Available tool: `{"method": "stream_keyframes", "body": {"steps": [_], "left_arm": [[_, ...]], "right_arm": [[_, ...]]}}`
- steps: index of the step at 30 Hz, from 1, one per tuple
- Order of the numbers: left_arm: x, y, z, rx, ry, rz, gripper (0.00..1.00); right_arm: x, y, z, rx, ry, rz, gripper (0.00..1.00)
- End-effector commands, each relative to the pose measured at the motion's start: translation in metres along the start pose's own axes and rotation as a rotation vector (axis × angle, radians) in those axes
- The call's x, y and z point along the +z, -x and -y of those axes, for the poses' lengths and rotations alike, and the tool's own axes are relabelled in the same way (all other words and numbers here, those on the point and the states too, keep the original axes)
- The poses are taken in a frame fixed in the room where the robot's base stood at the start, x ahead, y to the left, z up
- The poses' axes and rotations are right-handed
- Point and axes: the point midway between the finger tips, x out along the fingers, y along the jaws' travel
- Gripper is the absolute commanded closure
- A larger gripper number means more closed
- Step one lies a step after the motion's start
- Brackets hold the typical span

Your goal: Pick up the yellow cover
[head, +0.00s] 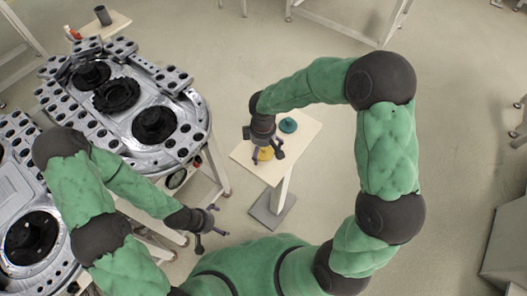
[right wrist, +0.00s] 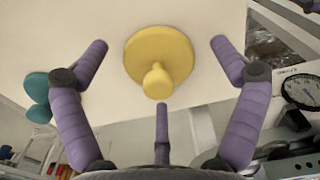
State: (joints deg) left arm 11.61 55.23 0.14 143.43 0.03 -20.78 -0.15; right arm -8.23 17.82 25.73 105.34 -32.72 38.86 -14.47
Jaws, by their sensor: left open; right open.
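The yellow cover (right wrist: 158,52) is a round disc with a knob on top. It stands on a small pale table (head: 301,136); in the head view most of the cover (head: 264,154) is hidden by my right gripper (head: 264,150). In the right wrist view the right gripper (right wrist: 158,75) is open, with its purple fingers spread to both sides of the cover and apart from it. My left gripper (head: 212,220) is open and empty, away from the table, at the lower middle of the head view.
A teal cover (head: 288,125) stands on the same table, near the yellow one, and shows at the left of the wrist view (right wrist: 37,95). The metal ring track (head: 185,105) with dark round parts fills the left. A small table (head: 112,22) with a dark cylinder (head: 102,15) stands behind it.

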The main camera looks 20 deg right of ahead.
Motion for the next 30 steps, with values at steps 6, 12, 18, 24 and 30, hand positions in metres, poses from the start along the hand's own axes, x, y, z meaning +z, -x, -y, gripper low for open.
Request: {"method": "stream_keyframes", "body": {"steps": [6, 12, 18, 24, 30], "left_arm": [[0.0, 0.001, 0.0, 0.0, 0.0, 0.0, 0.0], [0.0, 0.001, 0.0, 0.0, 0.0, 0.0, 0.0], [0.0, 0.001, 0.0, 0.0, 0.0, 0.0, 0.0], [0.0, 0.003, -0.001, 0.0, 0.0, 0.0, 0.0], [0.0, 0.013, -0.005, 0.0, 0.0, 0.0, 0.0]], "right_arm": [[0.0, 0.001, 0.0, 0.0, 0.0, -0.001, 0.39], [0.0, 0.001, 0.0, 0.0, 0.0, 0.0, 0.65], [0.0, 0.001, 0.0, 0.0, 0.0, 0.0, 0.65], [0.0, 0.007, 0.0, 0.001, 0.0, -0.001, 0.65], [-0.001, 0.03, -0.001, 0.002, -0.001, -0.002, 0.65]]}}
